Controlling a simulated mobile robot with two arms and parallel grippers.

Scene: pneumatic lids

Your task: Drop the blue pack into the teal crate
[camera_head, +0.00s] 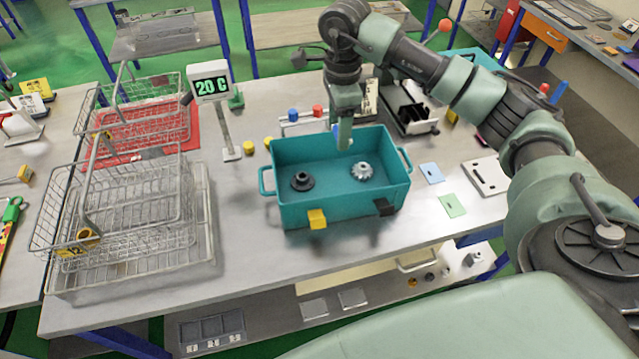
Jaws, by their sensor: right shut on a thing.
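The teal crate (335,203) stands open on the grey table, with a black round part (302,181) and a silver gear (362,171) on its floor. My right gripper (343,138) points down over the back part of the crate and is shut on the blue pack (335,131). Only a small bit of blue shows beside the finger; the rest of the pack is hidden by the gripper. The fingertips look to be at about rim level, but the exact height is hard to tell. My left gripper is not in view.
A black-and-white tray (408,112) is behind right. Blue and green cards (452,205) lie to the right.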

